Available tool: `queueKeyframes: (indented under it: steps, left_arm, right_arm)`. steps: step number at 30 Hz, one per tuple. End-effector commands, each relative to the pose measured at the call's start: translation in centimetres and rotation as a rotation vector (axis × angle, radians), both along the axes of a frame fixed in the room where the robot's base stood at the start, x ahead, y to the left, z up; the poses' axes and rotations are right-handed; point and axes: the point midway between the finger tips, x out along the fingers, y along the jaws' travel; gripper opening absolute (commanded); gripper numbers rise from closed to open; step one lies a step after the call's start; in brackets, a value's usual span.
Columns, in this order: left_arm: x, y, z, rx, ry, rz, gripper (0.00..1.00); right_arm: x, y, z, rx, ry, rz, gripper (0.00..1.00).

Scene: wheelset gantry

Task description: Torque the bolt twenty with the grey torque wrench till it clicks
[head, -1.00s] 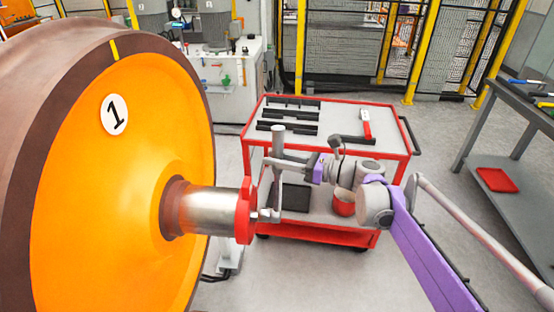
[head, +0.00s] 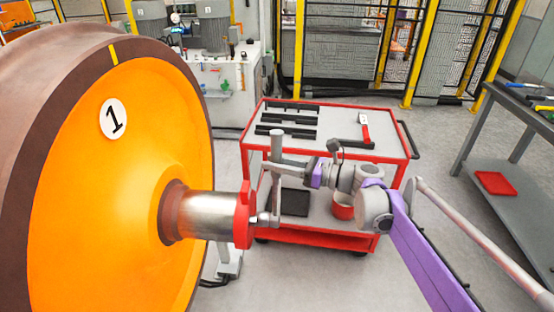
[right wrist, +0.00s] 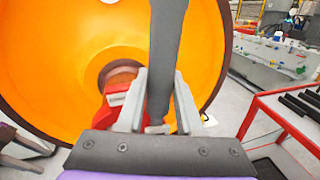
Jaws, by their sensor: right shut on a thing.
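The grey torque wrench (head: 276,150) stands nearly upright in the head view, to the right of the axle end. My right gripper (head: 287,167) is shut on its upper shaft. In the right wrist view, the wrench (right wrist: 164,55) runs as a dark bar between the gripper's fingers (right wrist: 155,105). The wrench's lower end points left at the red axle end cap (head: 243,214) and appears to meet a bolt there. Bolt twenty's number is not readable. Grey prongs at the right wrist view's left edge may be my left gripper (right wrist: 28,152); its state is unclear.
The orange wheel (head: 140,170) marked 1 fills the left. A red-framed cart (head: 345,115) with black bars and a red-handled tool stands behind my right arm. A grey workbench (head: 525,110) is at the right. Open floor lies between cart and bench.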

Motion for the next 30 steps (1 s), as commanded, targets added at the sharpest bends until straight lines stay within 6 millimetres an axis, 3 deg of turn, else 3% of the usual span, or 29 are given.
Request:
queueKeyframes:
  steps: [8, 16, 26, 30]
  left_arm:
    - [0.0, 0.0, 0.0, 0.0, 0.0, 0.0, 0.5]
    - [-0.2, 0.0, -0.7, 0.0, 0.003, 0.0, 0.5]
    - [-0.2, 0.0, -0.7, 0.0, 0.003, 0.0, 0.5]
    - [-0.3, 0.0, -1.2, 0.0, 0.006, 0.0, 0.5]
  right_arm:
    - [-0.2, 0.0, 0.1, 0.001, -0.012, 0.0, 0.0]
    - [-3.7, 0.0, 0.1, 0.002, -0.194, -0.002, 0.0]
    - [-4.2, 0.0, 0.2, 0.001, -0.229, -0.002, 0.0]
    - [-5.7, 0.0, -0.3, 0.001, -0.304, -0.002, 0.0]
